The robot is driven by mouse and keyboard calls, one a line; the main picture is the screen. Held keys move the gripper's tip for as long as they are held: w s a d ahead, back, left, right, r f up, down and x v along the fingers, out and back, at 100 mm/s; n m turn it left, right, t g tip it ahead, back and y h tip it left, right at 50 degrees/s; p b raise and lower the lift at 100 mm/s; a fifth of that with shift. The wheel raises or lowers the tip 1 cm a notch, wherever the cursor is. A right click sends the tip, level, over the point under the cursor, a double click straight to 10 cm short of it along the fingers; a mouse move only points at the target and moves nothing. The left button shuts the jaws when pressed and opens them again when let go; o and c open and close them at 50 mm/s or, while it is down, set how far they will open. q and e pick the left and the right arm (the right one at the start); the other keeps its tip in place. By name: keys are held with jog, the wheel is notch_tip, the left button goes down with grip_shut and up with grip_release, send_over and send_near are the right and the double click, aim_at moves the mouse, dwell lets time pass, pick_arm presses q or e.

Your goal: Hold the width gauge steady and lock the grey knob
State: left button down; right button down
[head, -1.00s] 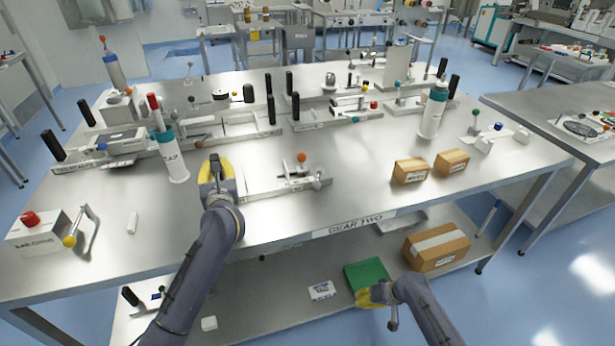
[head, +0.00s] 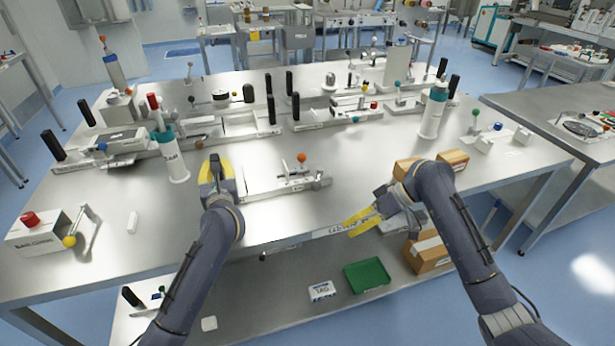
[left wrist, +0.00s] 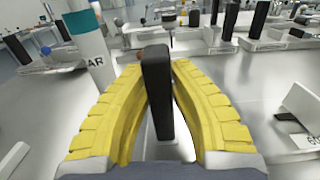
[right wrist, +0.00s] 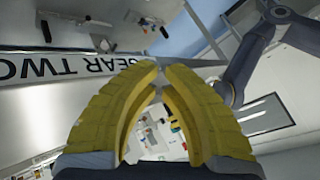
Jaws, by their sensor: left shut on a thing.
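The width gauge (head: 264,189) lies on the bench as a long silver bar, with an orange-tipped lever (head: 301,158) standing on it. My left gripper (head: 216,168) is at the gauge's left end, shut on an upright black handle (left wrist: 156,90), which shows between its yellow fingers in the left wrist view. A small grey part (head: 322,180) sits at the gauge's right end; it is too small to tell its knob or lock state. My right gripper (head: 358,221) is empty near the bench's front edge, right of and in front of the gauge; its fingertips nearly meet (right wrist: 162,72).
Two small cartons (head: 454,161) lie on the bench behind my right arm. A green tray (head: 367,275) is on the lower shelf. Bare bench lies between the gauge and cartons.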

aim_at(318, 180)
jog(key=w+a+r+t+h, duration=0.1)
jog(key=w+a+r+t, duration=0.1)
jog(key=w, duration=0.4)
jog(key=w+a+r+n+t+h, duration=0.1)
jog(key=w+a+r+t, duration=0.2)
jog(key=w+r, duration=0.4)
jog(key=shift+w+a+r+t, duration=0.25)
jog(key=shift+a+r+t, duration=0.05)
jog(key=shift+a, duration=0.4)
jog(key=shift+a+f, duration=0.1)
jog(key=x, duration=0.9)
jog(key=shift+w+a+f, duration=0.1)
jog(key=shift+w+f, duration=0.05)
jog(key=shift+f, duration=0.2)
